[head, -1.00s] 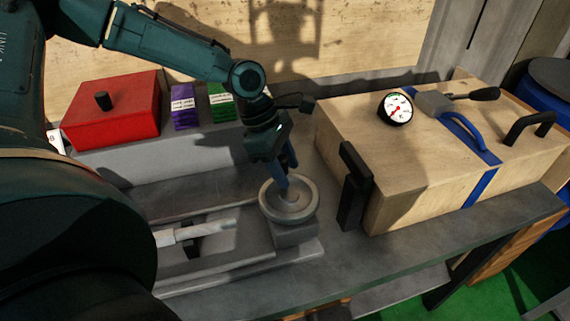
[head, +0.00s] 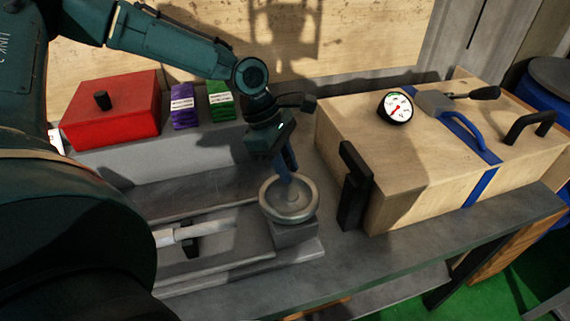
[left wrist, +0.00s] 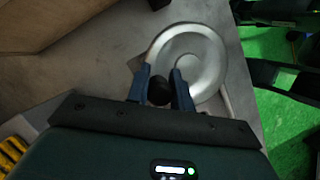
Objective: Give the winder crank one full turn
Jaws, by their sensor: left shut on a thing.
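The winder crank is a grey metal handwheel (head: 296,205) on a block at the right end of the grinder bed in the head view. It also shows in the left wrist view (left wrist: 207,62), with a dark round knob (left wrist: 159,90) near its rim. My left gripper (head: 287,172) reaches down over the wheel's far side. Its blue fingers (left wrist: 160,93) are closed around the dark knob in the left wrist view. In the head view the fingers hide the knob. My right gripper is in neither view.
A wooden box (head: 420,170) with black handles, a gauge (head: 395,108) and a blue strap stands close right of the wheel. A red box (head: 112,112) and purple (head: 184,106) and green (head: 220,101) packs sit behind on a ledge. The grey table front (head: 370,265) is clear.

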